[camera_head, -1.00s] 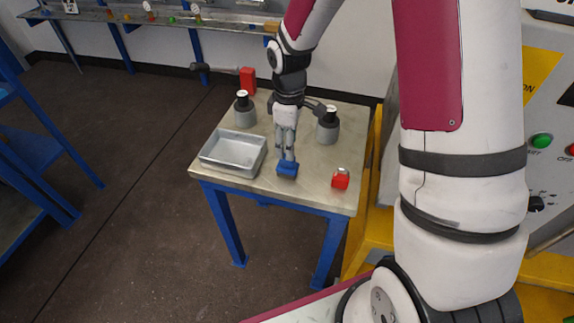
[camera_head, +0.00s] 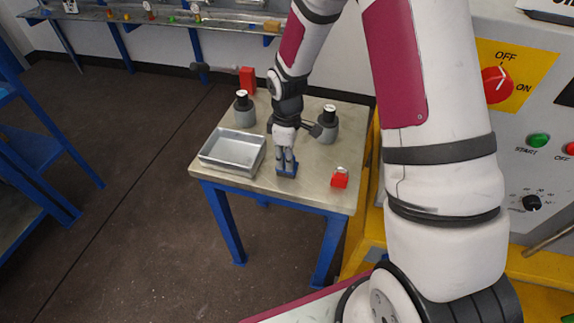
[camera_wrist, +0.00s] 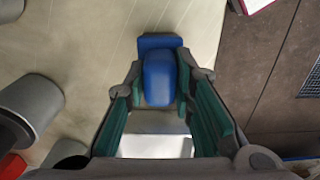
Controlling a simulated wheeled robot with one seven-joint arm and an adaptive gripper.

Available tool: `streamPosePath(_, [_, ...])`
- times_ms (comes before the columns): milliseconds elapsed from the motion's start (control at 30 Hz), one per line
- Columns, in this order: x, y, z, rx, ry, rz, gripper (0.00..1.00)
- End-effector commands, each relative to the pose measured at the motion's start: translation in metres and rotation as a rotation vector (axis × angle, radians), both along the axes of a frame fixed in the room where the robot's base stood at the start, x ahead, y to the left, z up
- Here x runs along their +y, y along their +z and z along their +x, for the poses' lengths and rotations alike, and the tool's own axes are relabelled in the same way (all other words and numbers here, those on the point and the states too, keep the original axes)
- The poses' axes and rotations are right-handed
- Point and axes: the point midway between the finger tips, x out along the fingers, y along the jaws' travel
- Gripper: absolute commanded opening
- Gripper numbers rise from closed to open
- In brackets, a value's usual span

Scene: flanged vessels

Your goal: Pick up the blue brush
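The blue brush (camera_head: 286,173) lies near the front edge of the table (camera_head: 312,193), between the metal tray and a small red item. My gripper (camera_head: 287,160) points down over it, with its fingers low around the brush. In the wrist view the brush's rounded blue handle (camera_wrist: 159,80) sits between the fingertips, and its flat blue end (camera_wrist: 158,42) reaches past them. My gripper (camera_wrist: 160,82) looks open, one finger on each side and close to the handle. A firm hold does not show.
A metal tray (camera_head: 259,158) stands left of the brush. A small red item (camera_head: 339,178) is to the right. Two grey flanged vessels (camera_head: 245,116) (camera_head: 328,131) stand behind, with a red block (camera_head: 247,80) at the back left.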

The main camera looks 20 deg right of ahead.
Motion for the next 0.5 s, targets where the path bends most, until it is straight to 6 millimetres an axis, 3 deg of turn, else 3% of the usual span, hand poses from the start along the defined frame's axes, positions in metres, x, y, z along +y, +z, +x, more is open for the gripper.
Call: streamPosePath(500, [0.0, 0.0064, 0.0005, -0.001, 0.0, 0.0, 0.0])
